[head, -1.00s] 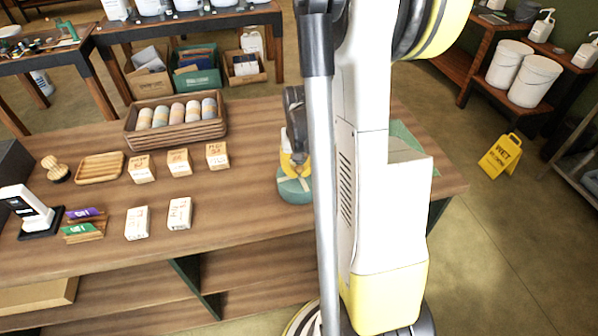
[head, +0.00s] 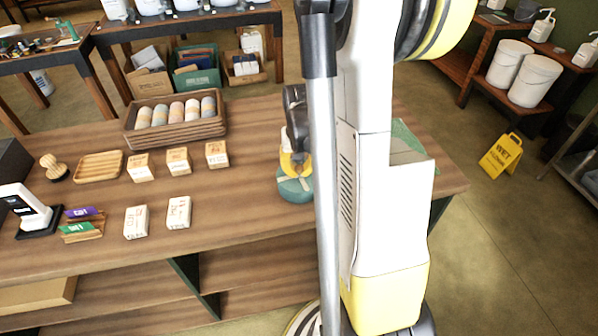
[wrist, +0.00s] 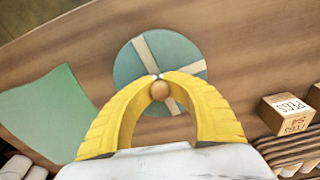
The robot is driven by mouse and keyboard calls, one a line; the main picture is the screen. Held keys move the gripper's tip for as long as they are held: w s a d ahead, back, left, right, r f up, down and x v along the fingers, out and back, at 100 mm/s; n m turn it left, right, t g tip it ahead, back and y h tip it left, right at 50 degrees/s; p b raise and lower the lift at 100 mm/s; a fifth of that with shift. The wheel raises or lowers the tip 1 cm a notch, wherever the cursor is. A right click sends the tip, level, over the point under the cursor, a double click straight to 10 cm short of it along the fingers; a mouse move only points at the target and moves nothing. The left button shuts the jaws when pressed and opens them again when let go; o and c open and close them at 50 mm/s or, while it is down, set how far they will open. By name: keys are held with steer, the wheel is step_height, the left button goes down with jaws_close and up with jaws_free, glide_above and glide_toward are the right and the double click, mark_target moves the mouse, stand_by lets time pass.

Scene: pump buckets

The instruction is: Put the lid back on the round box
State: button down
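The lid (wrist: 135,65) is a teal disc with crossing cream bands and a round wooden knob (wrist: 160,90). In the wrist view, my gripper (wrist: 160,77) has its yellow fingers arched together around the knob, tips meeting. In the head view, my gripper (head: 293,168) is directly over a teal round shape (head: 293,190) on the table, which shows a top and a short side. My own arm covers its right edge. I cannot tell lid from box body there, nor whether a gap is between them.
The wooden table (head: 240,220) is clear just left of the round shape. Small labelled boxes (head: 178,161) and a crate of coloured rolls (head: 175,118) stand farther left. A flat green sheet (wrist: 45,110) lies near the lid. A yellow wet-floor sign (head: 501,155) stands on the floor.

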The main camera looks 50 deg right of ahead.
steer(key=c, duration=1)
jaws_free()
steer(key=shift+r, duration=0.1)
steer(key=shift+r+p, duration=2.55)
steer(key=shift+r, duration=0.9)
steer(key=shift+a, duration=0.1)
